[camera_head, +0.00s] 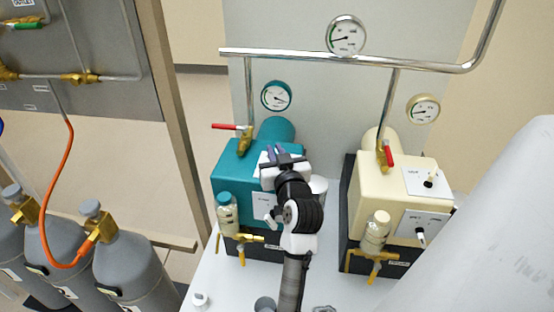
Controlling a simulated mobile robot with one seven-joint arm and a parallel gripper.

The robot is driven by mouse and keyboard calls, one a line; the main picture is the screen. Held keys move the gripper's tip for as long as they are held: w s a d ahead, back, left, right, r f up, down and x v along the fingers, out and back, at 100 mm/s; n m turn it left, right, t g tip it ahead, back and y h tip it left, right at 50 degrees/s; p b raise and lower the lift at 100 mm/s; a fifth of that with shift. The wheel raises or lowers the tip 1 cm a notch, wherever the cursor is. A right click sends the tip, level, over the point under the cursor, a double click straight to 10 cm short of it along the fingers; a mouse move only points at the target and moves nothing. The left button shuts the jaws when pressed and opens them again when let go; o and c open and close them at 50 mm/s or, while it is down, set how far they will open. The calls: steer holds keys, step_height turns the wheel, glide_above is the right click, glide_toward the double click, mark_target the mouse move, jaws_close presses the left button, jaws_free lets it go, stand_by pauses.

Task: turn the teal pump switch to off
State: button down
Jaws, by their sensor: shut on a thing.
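The teal pump (230,165) stands on the white surface left of centre. My arm reaches up from the bottom, and my gripper (275,153) is at the pump's top, over its white switch panel (262,160). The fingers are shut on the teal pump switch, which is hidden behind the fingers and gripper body. I cannot see which way the switch points.
A cream pump (395,185) with two switch panels stands to the right. A red-handled valve (244,140) and a gauge (276,96) sit behind the teal pump. A chrome pipe (300,56) crosses above. Grey cylinders (130,265) stand at left.

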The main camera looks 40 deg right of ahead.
steer(key=shift+a+n+t+y+b, duration=0.15)
steer(key=shift+n+t+y+b, duration=0.15)
steer(key=shift+n+y+b, duration=0.5)
steer(key=c, duration=1.5)
jaws_free()
steer(key=b+v, duration=0.3)
steer(key=v, duration=1)
steer(key=shift+s, duration=0.4)
